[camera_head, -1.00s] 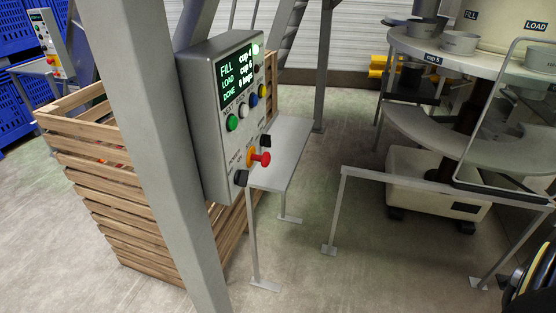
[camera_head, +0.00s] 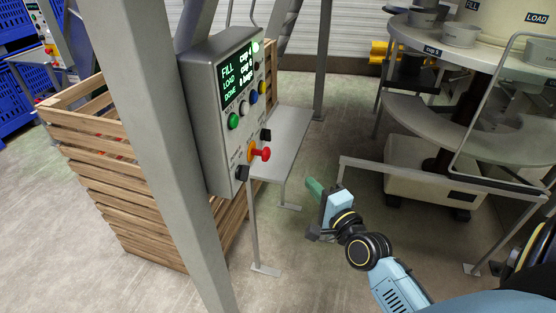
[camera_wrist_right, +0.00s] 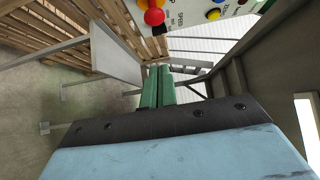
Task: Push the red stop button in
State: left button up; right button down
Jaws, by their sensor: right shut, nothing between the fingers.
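The red stop button (camera_head: 266,154) sticks out from a yellow base on the lower part of the grey control box (camera_head: 208,120). In the right wrist view the red button (camera_wrist_right: 154,16) is at the top, above and a little left of the fingertips. My right gripper (camera_head: 314,187) is in the head view, right of and below the button and apart from it. Its green fingers (camera_wrist_right: 158,72) are together with nothing between them. My left gripper is not in view.
A grey post (camera_head: 172,140) stands left of the box, with a slatted wooden crate (camera_head: 100,170) behind it. A narrow metal bench (camera_head: 285,140) is behind the button. A round machine with cups (camera_head: 440,60) stands at the right. Floor between is open.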

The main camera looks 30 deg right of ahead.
aim_at(261, 153)
jog(key=w+a+p, duration=0.1)
jog(key=w, duration=1.2)
jog(key=shift+a, duration=0.4)
jog(key=shift+w, duration=0.1)
